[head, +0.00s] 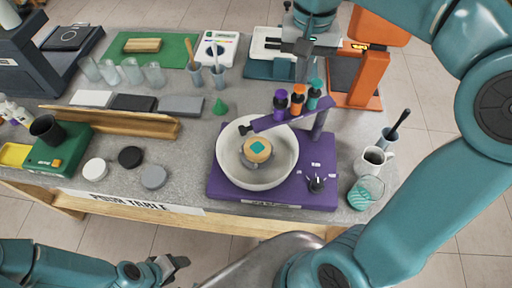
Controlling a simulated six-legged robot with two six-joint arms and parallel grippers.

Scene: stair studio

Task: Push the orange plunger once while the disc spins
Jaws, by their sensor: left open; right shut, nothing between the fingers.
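The orange plunger (298,98) stands upright between the purple plunger (281,101) and the teal plunger (315,94). All three sit on a purple arm above the machine. My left gripper (175,264) is open and empty, low in front of the table edge.
A black knob (316,185) is on the purple base. At right stand a glass with teal contents (366,192), a white pitcher (373,161) and an orange machine (364,80). A wooden trough (110,123) and several pucks lie at left.

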